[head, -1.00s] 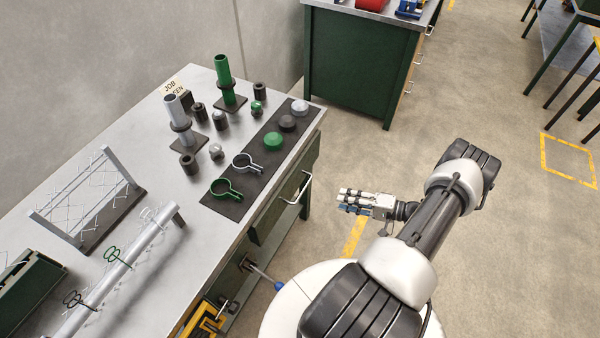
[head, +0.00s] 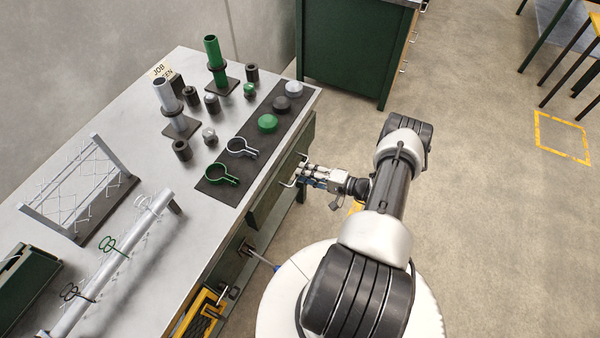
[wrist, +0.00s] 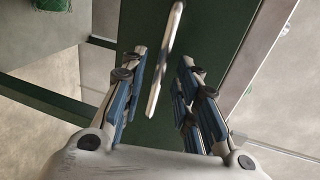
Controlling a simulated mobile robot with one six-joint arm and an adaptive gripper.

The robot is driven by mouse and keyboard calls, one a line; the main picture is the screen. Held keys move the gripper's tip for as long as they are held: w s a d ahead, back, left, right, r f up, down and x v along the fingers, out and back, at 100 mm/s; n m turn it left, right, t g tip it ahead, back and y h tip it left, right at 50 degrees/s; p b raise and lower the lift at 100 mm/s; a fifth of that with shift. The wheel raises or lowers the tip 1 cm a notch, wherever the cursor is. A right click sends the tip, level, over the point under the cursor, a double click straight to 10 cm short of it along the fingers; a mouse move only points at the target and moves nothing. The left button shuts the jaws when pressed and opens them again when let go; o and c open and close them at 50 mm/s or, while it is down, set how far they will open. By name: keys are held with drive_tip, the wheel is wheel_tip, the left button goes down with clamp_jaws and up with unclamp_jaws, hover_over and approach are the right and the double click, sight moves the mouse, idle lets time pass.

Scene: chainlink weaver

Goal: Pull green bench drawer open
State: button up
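The green bench drawer (head: 278,182) is in the side of the metal-topped bench, below its edge, and looks closed. Its pale bar handle (head: 289,183) stands out from the front, partly hidden by my gripper (head: 308,176). In the wrist view the handle (wrist: 166,60) runs between the two finger pads, over the dark green front (wrist: 215,40). My gripper (wrist: 161,66) is open, with gaps showing on both sides of the handle. Whether a pad touches it is hard to tell.
The bench top (head: 120,175) holds a dark mat (head: 242,165) with clamps and caps, posts, a wire-mesh frame (head: 85,190) and a long tube (head: 120,255). A blue-tipped lever (head: 262,258) juts out below the drawer. The floor (head: 480,230) to the right is clear.

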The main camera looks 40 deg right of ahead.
drive_tip(key=shift+x, duration=1.3)
drive_tip(key=shift+c, duration=0.4)
clamp_jaws()
